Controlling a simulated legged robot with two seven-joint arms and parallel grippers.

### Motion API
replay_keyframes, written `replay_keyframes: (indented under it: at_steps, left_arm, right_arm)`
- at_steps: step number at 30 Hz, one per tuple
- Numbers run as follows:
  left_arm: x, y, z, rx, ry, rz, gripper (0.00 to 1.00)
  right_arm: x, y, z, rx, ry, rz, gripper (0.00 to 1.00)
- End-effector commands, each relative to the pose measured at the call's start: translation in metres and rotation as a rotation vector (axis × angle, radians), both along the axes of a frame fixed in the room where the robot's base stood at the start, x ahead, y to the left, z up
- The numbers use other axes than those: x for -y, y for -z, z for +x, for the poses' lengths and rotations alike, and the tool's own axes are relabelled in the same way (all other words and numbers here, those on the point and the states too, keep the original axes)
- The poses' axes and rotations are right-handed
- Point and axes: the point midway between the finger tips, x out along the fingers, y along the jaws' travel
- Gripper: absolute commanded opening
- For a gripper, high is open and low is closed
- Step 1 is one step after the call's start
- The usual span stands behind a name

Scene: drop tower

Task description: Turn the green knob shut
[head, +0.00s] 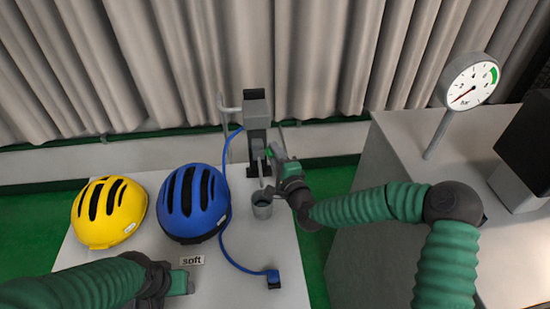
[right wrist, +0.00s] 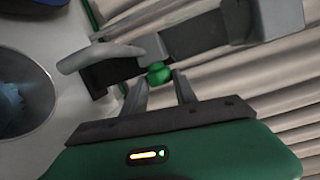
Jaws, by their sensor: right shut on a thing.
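The small green knob (right wrist: 159,73) sits on a dark grey fitting (right wrist: 190,38) in the right wrist view, with a pale grey lever-like part beside it. My right gripper (right wrist: 160,84) is shut on the knob, one finger on either side. In the head view my right gripper (head: 268,157) reaches to the grey post (head: 257,110) from the right; I cannot make out the knob there. My left gripper (head: 180,282) is low over the front of the white table, away from the post; its fingers do not show clearly.
A yellow helmet (head: 109,212) and a blue helmet (head: 193,203) sit on the white table (head: 255,290), near a "soft" label (head: 192,260). A blue hose (head: 231,242) runs along the table. A pressure gauge (head: 470,84) stands right.

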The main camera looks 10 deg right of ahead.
Motion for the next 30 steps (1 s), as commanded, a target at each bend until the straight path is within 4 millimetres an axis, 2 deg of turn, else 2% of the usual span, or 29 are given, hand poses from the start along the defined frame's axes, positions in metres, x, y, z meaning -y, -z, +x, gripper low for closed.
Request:
replay_keyframes:
  at_steps: [7,8,12,23,26,30]
  left_arm:
    - [0.000,0.000,0.000,0.000,0.000,0.000,0.54]
    - [0.000,0.000,0.000,0.000,0.000,0.000,0.54]
    - [0.000,0.000,0.000,0.000,0.000,0.000,0.54]
    - [0.000,0.000,0.000,0.000,0.000,0.000,0.54]
    - [0.000,-0.001,0.000,0.000,0.000,0.000,0.54]
    - [0.000,-0.001,0.000,0.000,0.000,0.000,0.54]
  right_arm:
    - [-0.002,0.005,-0.002,-0.013,-0.006,-0.002,0.00]
    - [-0.002,0.005,-0.002,-0.013,-0.006,-0.002,0.38]
    - [-0.001,0.004,-0.002,-0.010,-0.005,-0.001,0.56]
    - [0.001,0.002,-0.005,-0.007,-0.002,-0.002,0.56]
    - [0.005,0.001,-0.020,-0.007,-0.002,-0.002,0.56]
    - [0.014,-0.001,-0.057,-0.009,-0.002,-0.003,0.56]
